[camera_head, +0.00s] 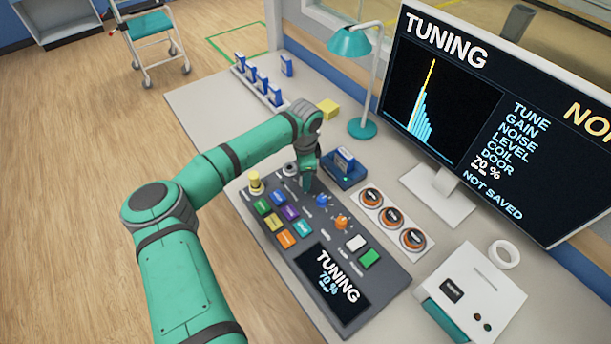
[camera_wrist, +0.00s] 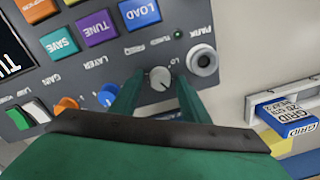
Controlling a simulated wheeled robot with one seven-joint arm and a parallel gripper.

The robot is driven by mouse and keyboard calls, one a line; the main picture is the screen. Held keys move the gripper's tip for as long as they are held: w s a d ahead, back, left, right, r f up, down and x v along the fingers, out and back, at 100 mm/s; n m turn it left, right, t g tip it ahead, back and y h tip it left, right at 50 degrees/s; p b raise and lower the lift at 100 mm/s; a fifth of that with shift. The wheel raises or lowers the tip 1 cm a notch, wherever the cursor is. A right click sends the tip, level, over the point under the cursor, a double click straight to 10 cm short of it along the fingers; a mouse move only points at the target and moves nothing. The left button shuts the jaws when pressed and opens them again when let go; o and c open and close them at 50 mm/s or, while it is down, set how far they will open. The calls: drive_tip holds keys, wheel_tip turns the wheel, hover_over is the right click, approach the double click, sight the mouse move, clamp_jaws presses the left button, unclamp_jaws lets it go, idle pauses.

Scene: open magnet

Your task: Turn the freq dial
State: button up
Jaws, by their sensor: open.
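The freq dial (camera_wrist: 160,78) is a small grey-white knob on the dark console (camera_head: 395,275), below the FREQ label in the wrist view. My gripper (camera_wrist: 159,90) is open, with one green finger on each side of the dial. I cannot tell whether the fingers touch it. In the head view my gripper (camera_head: 307,184) points down at the console's upper part and hides the dial. The monitor (camera_head: 480,100) reads TUNING, 70 %, NOT SAVED, with a blue bar graph and a yellow line. The console screen (camera_head: 335,283) also shows TUNING 70 %.
A blue knob (camera_head: 322,201) and an orange knob (camera_head: 341,222) sit close beside the gripper. Coloured buttons (camera_head: 290,213) lie left of it. A blue cartridge holder (camera_head: 345,170), a lamp (camera_head: 362,128) and a panel of round dials (camera_head: 392,216) stand to the right.

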drive_tip(key=shift+d, duration=0.1)
drive_tip(key=c, duration=1.1)
drive_tip(key=shift+o, duration=0.2)
drive_tip(key=shift+d, duration=0.1)
drive_tip(key=shift+n, duration=1.3)
drive_tip(key=o, duration=1.1)
drive_tip(key=shift+c, duration=0.2)
